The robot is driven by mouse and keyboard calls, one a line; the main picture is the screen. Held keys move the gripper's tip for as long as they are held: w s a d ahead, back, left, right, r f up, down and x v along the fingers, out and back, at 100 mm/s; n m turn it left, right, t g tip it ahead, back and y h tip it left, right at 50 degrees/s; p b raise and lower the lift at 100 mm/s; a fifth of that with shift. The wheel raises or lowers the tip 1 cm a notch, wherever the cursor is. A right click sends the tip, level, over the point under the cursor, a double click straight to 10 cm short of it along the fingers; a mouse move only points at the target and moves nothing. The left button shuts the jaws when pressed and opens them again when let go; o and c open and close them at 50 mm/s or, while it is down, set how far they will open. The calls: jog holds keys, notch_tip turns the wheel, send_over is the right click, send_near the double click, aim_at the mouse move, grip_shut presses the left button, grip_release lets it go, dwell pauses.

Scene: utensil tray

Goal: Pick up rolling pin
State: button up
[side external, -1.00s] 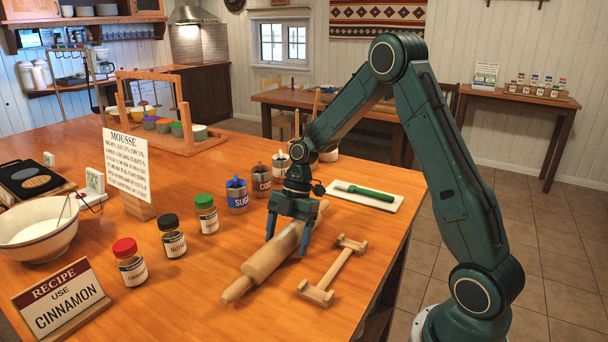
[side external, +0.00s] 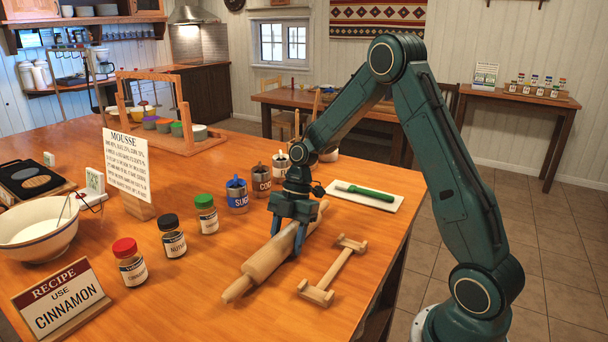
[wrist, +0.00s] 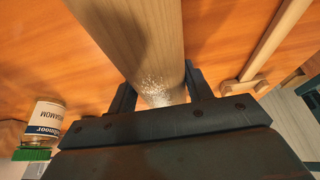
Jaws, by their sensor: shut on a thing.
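The wooden rolling pin (side external: 268,262) lies at a slant on the table, its near handle pointing toward the front left. My gripper (side external: 287,240) is over its far half, pointing down, with one finger on each side of the barrel. In the wrist view the pin (wrist: 145,45) runs between the two dark fingers of my gripper (wrist: 160,92), which are shut on it. A pale, floury patch shows on the barrel between the fingers. The pin appears to rest on the table; I see no clear gap under it.
A wooden cradle (side external: 333,270) stands empty right of the pin. A white tray (side external: 385,203) with a green-handled tool lies behind it. Spice jars with red (side external: 130,265), black (side external: 172,238) and green (side external: 206,215) lids stand to the left. A table edge is at right.

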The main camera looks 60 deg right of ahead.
aim_at(288, 231)
jog(key=shift+r, duration=0.15)
notch_tip(288, 231, up, 20)
dwell(0.9)
jog(key=shift+s, duration=0.1)
dwell(0.6)
